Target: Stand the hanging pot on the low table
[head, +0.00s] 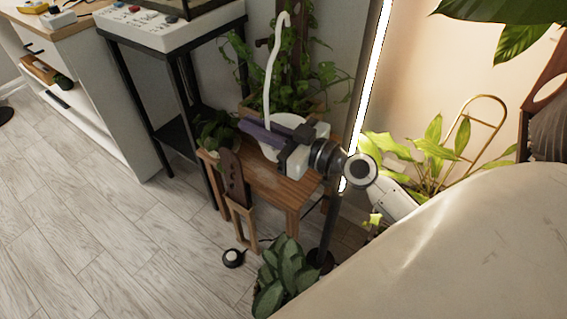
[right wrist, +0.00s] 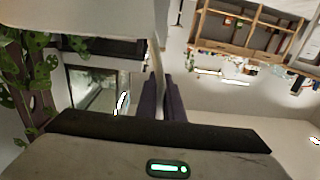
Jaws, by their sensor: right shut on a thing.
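The hanging pot (head: 312,130) is white and round, with a tall, thin white hanger (head: 271,70) rising from it. My right gripper (head: 258,133), with purple fingers, reaches in from the right and is shut on the hanger near the pot. In the right wrist view the white strip of the hanger (right wrist: 156,62) runs between the fingers (right wrist: 161,97), and the pale pot (right wrist: 85,15) fills the upper left. The low table (head: 275,188) is brown wood and lies beneath the pot. The gripper hides part of the pot, and I cannot tell whether its base touches the tabletop. My left gripper is not in view.
A leafy plant (head: 215,130) stands at the table's left end, beside a dark holed wooden piece (head: 232,178). A climbing plant (head: 300,85) is behind. A large-leafed plant (head: 282,280) and a dark pole (head: 329,225) are in front. Floor at the left is clear.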

